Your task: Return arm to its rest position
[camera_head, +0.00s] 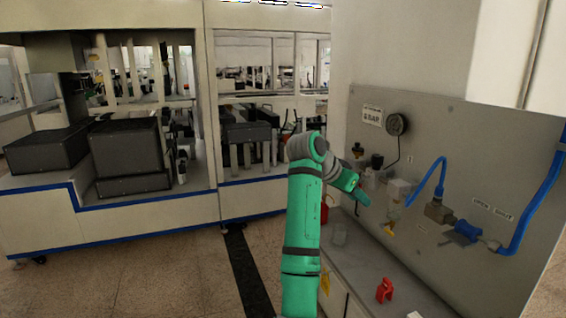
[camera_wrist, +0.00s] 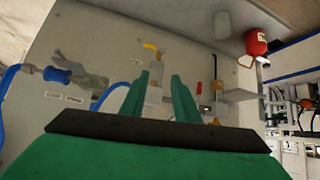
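My green arm rises in the middle of the head view and bends at a grey joint. My gripper (camera_head: 360,194) points right and down toward the grey wall panel (camera_head: 440,150). In the wrist view, the two green fingers of my gripper (camera_wrist: 161,80) stand apart. Nothing is visibly held; a yellow-handled valve (camera_wrist: 152,47) shows beyond and between them on the panel. The head view is too small to show the finger gap. I cannot tell how far the fingertips are from the panel fittings.
A blue hose (camera_head: 427,180) and a brass-grey valve (camera_head: 438,211) are on the panel, with a gauge (camera_head: 397,124) above. A red object (camera_head: 385,290) sits on the counter below. A white-framed machine (camera_head: 150,230) stands left; open floor lies between.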

